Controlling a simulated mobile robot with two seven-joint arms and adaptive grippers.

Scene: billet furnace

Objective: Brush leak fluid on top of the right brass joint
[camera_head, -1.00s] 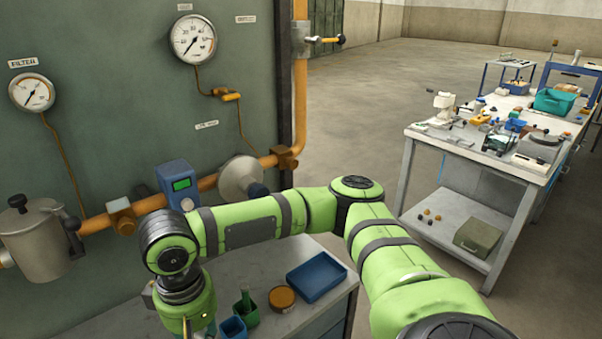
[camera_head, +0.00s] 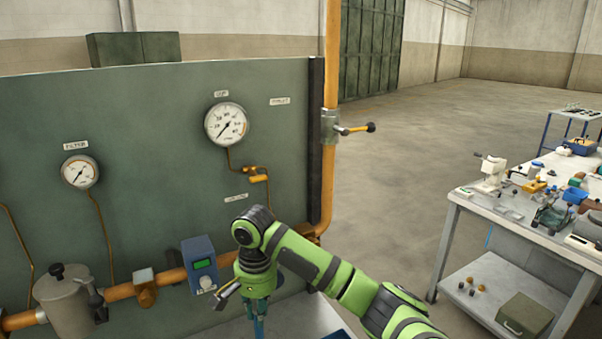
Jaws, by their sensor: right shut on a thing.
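The orange pipe carries a left brass joint (camera_head: 146,287), in plain sight. The right brass joint (camera_head: 304,230), near the pipe's corner, shows only in part behind my right arm. My right gripper (camera_head: 258,305) points down in front of the panel, to the right of the blue meter, and is shut on a thin blue thing (camera_head: 259,328). The lower end of that thing is cut off by the picture's edge, so I cannot tell if it is a brush. My left gripper is not in view.
A blue meter (camera_head: 201,264) with a green screen sits on the pipe beside my gripper. A filter pot (camera_head: 69,303) is at the left. Gauges hang on the green panel (camera_head: 150,130). A cluttered workbench (camera_head: 470,203) stands at the right, with open floor between.

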